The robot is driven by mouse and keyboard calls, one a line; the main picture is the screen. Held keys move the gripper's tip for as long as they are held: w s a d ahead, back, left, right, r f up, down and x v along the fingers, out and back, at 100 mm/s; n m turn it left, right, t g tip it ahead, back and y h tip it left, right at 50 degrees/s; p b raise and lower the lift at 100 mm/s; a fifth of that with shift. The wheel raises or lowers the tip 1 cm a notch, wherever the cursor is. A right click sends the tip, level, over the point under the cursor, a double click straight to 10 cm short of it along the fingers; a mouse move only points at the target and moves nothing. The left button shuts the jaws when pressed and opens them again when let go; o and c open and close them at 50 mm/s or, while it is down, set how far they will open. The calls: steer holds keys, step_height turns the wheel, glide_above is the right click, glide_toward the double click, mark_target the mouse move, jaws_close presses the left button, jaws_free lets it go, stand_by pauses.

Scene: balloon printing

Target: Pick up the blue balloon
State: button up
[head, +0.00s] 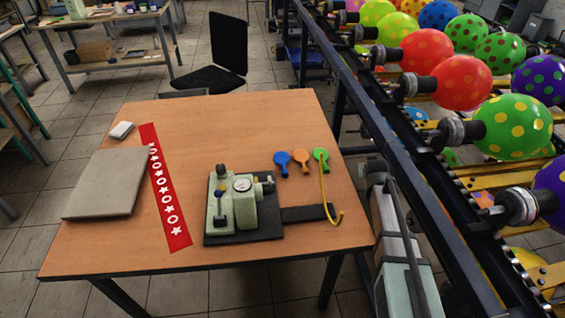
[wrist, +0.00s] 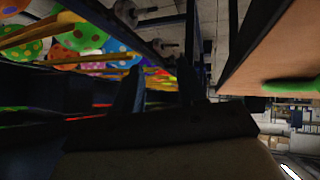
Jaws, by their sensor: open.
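The blue balloon (head: 282,162) lies flat and uninflated on the wooden table (head: 200,115), left of an orange balloon (head: 301,160) and a green balloon (head: 321,158). My gripper (wrist: 160,78) shows in the wrist view, its two dark fingers apart with nothing seen between them. It is off the table's side, near the conveyor, apart from the balloons. A green shape on the tabletop (wrist: 290,86) shows at the right of the wrist view; the blue balloon is not seen there.
A pale green press (head: 232,200) on a black base stands front centre, with a yellow curved hose (head: 328,200) beside it. A red stencil strip (head: 163,190) and a grey slab (head: 108,182) lie at left. A conveyor with inflated dotted balloons (head: 461,82) runs along the right.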

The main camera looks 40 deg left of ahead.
steer(key=w+a+r+m+t+y, duration=0.1)
steer(key=a+r+m+y, duration=0.2)
steer(key=a+r, duration=1.85)
steer(key=n+g+h, duration=0.5)
steer(key=g+h, duration=0.1)
steer(key=g, duration=0.4)
glide_toward(285, 170)
step_height(285, 170, down, 9)
steer(key=shift+s+a+f, duration=0.15)
steer(key=c, duration=0.6)
